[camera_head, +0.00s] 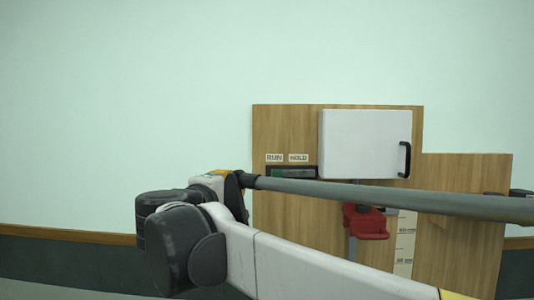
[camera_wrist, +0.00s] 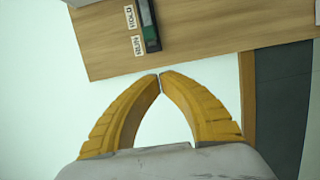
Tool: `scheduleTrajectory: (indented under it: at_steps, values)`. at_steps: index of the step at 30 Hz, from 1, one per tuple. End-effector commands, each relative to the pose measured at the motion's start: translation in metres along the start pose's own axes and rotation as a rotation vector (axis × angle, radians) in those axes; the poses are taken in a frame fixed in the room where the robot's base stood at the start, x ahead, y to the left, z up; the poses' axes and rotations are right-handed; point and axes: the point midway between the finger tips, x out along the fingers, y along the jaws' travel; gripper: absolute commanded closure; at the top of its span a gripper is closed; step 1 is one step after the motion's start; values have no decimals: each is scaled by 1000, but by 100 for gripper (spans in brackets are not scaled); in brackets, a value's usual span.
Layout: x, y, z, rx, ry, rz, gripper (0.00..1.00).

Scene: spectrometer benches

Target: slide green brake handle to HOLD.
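The green brake handle (camera_wrist: 151,33) sits in a dark slot at the edge of the wooden board in the wrist view. In the head view a little green (camera_head: 277,171) shows at the left end of the slot, under the RUN label (camera_head: 274,158). The HOLD label (camera_head: 298,158) is to its right. In the wrist view my gripper (camera_wrist: 160,74) has its two yellow fingertips meeting, with nothing visible between them. The tips appear just off the board's edge, apart from the handle. In the head view my arm hides the fingers.
A white door panel (camera_head: 365,143) with a black handle (camera_head: 404,159) is on the wooden board (camera_head: 285,125), right of the labels. A red part (camera_head: 368,223) hangs below it, partly behind my arm. The wall (camera_head: 120,90) at left is bare.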

Motion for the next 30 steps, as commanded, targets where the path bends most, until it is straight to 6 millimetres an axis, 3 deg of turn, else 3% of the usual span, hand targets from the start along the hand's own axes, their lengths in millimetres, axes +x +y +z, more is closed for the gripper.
scheduleTrajectory:
  at_steps: [3, 17, 23, 30]
  values:
    - [-3, 14, -11, -13, 11, 22, 100]
    - [2, 14, -12, -15, 11, 25, 100]
    - [31, 16, -12, -15, 8, 25, 100]
    - [84, 18, -12, -15, 9, 25, 100]
